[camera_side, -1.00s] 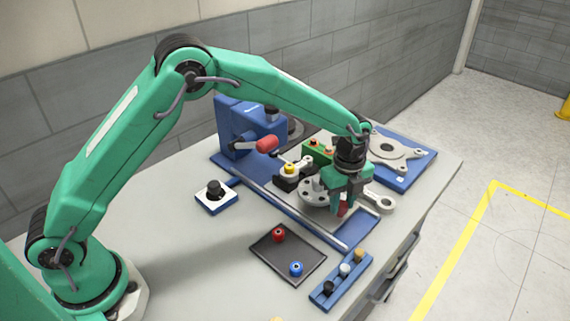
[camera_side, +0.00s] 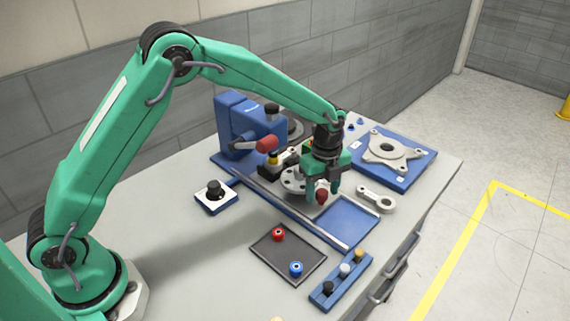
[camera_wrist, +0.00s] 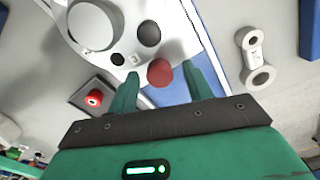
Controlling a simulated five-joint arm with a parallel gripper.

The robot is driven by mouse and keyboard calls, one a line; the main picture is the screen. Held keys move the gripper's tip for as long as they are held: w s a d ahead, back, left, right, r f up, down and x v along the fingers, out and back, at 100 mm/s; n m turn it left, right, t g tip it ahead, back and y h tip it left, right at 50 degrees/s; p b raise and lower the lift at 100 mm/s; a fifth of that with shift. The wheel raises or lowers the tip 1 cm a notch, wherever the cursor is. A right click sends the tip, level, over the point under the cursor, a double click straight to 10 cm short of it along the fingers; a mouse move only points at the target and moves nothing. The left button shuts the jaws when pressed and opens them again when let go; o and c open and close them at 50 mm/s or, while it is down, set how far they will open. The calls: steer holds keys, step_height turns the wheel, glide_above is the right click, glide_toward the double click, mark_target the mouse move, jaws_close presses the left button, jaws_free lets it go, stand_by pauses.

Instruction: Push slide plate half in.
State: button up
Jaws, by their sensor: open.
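The slide plate (camera_side: 293,181) is a light grey metal plate with round holes, lying in the blue railed track (camera_side: 347,221). In the wrist view the plate (camera_wrist: 181,42) fills the upper middle. Its red knob (camera_side: 321,196) stands at the plate's near end. My gripper (camera_side: 322,194) is open and lowered over that end, with the knob between its fingers. In the wrist view the knob (camera_wrist: 160,72) lies between the two green fingers; I cannot tell whether either touches it. The plate's far part is partly hidden in the side view.
A blue block with a red-handled clamp (camera_side: 266,144) stands at the track's far end. A dark tray (camera_side: 289,259) with red and blue knobs lies in front. A grey link (camera_side: 376,199) and a blue fixture (camera_side: 405,165) lie right. The track's near end is bare.

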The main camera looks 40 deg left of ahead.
steer(key=shift+r, duration=0.15)
steer(key=shift+r, duration=3.8)
steer(key=shift+s+a+r, duration=0.25)
steer(key=shift+r, duration=0.25)
steer(key=s+a+r+n+t, duration=0.1)
steer(key=s+a+r+n, duration=0.1)
steer(key=s+r+n, duration=0.1)
steer(key=s+a+r+n+t, duration=0.1)
steer(key=s+a+r+n, duration=0.2)
steer(key=s+r+n, duration=0.1)
steer(key=s+a+r+n, duration=0.3)
steer(key=s+r+n, duration=0.1)
steer(key=s+r, duration=0.1)
steer(key=shift+s+a+t, duration=0.15)
steer(key=shift+s+t, duration=0.2)
steer(key=shift+t, duration=0.05)
steer(key=s+a+n+t, duration=0.1)
steer(key=s+a+n, duration=0.1)
steer(key=s+n, duration=0.3)
steer(key=s+a+n+t, duration=0.1)
steer(key=s+a+n, duration=0.2)
steer(key=s+n, duration=0.3)
steer(key=s, duration=0.4)
steer(key=shift+s+f+t, duration=0.2)
steer(key=shift+f+t, duration=0.1)
steer(key=shift+t, duration=0.1)
